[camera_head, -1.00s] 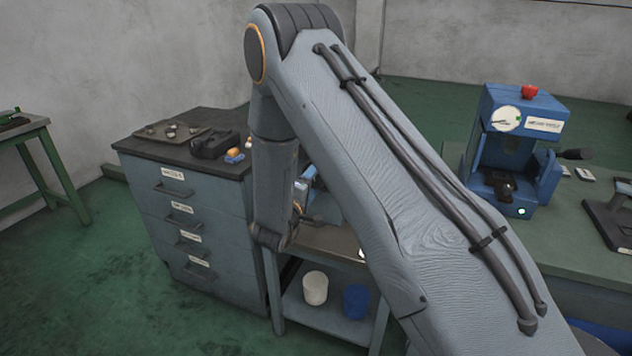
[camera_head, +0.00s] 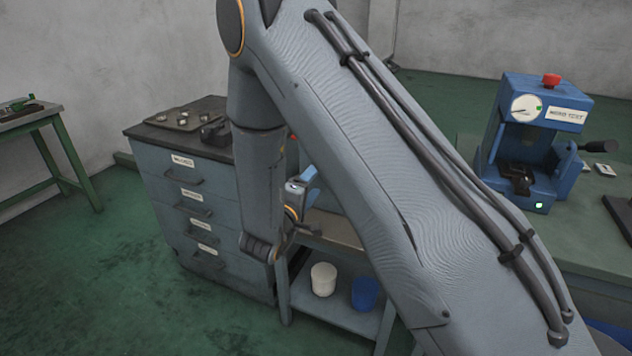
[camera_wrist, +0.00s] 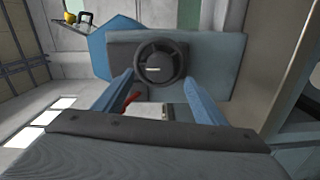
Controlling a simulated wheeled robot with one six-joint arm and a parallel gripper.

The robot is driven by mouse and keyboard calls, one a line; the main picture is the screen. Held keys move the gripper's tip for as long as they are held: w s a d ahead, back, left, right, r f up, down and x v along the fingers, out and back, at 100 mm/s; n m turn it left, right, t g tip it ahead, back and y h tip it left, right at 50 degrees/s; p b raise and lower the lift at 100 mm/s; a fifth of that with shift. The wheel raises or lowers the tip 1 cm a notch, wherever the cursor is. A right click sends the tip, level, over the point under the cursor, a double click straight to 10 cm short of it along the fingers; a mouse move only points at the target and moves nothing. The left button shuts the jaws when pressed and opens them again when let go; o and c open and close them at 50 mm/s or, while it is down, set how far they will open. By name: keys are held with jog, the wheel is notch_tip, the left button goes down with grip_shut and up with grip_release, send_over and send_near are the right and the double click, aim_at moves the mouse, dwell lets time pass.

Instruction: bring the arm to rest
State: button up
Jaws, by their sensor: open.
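My arm (camera_head: 370,150) crosses the middle of the head view, bent, with its upper joint cut off by the top edge. Its forward link hangs down in front of the drawer cabinet. My gripper (camera_wrist: 158,80) shows in the wrist view as two blue fingers standing apart, with nothing seen clamped between their tips. A dark round part on a grey-blue block (camera_wrist: 215,60) lies beyond the fingertips. In the head view only bits of the wrist end show beside the arm, and the fingers cannot be made out clearly.
A drawer cabinet (camera_head: 165,160) with a tray (camera_head: 186,119) on top stands behind the arm. A low shelf (camera_head: 340,312) holds a white cup (camera_head: 323,279) and a blue cup (camera_head: 365,293). A blue tester (camera_head: 545,130) stands on the right bench. Green floor is open at left.

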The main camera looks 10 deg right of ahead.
jog(key=s+d+m+g+y, duration=0.2)
jog(key=s+m+g+y, duration=0.2)
jog(key=s, duration=1)
jog(key=s+d+m+g+y, duration=0.3)
jog(key=s+g, duration=0.6)
jog(key=s, duration=0.6)
jog(key=m+y, duration=0.2)
jog(key=y, duration=0.1)
jog(key=shift+r+g, duration=0.25)
jog(key=shift+g, duration=0.05)
